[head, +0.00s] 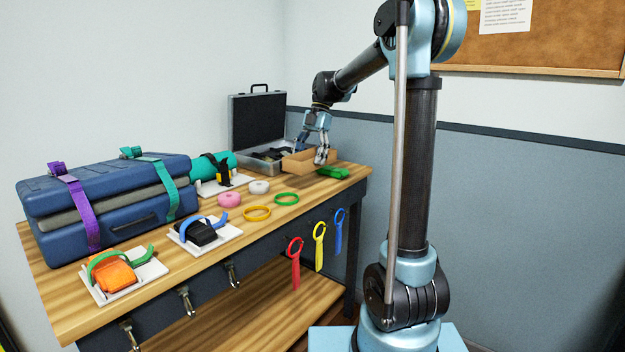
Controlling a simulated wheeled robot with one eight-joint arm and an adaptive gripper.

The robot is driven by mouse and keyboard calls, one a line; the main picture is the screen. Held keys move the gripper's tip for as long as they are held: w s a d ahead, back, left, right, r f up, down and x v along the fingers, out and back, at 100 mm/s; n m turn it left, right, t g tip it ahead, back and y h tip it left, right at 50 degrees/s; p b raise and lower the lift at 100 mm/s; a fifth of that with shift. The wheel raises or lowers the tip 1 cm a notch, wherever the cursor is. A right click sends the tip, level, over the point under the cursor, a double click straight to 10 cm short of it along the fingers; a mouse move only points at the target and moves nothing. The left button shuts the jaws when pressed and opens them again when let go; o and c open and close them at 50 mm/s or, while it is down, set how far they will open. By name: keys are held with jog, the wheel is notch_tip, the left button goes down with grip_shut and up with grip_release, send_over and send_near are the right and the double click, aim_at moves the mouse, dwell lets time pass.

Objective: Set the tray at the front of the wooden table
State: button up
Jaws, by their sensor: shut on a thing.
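The tray (296,166) is a tan, shallow, open box at the far right end of the wooden table (255,232). It is beside the open grey case. My gripper (321,158) is shut on the tray's right side wall, with its fingers pointing down. Whether the tray rests on the table or hangs slightly above it cannot be told from here. The inside of the tray is mostly hidden by its walls and my gripper.
An open case (258,122) stands behind the tray, and a green strap (333,172) lies at its right. Rings, including a yellow one (257,212), lie mid-table. Buckle plates, one with an orange block (112,274), line the front left. Blue luggage (110,200) fills the left.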

jog(key=shift+f, duration=3.75)
jog(key=o, duration=1)
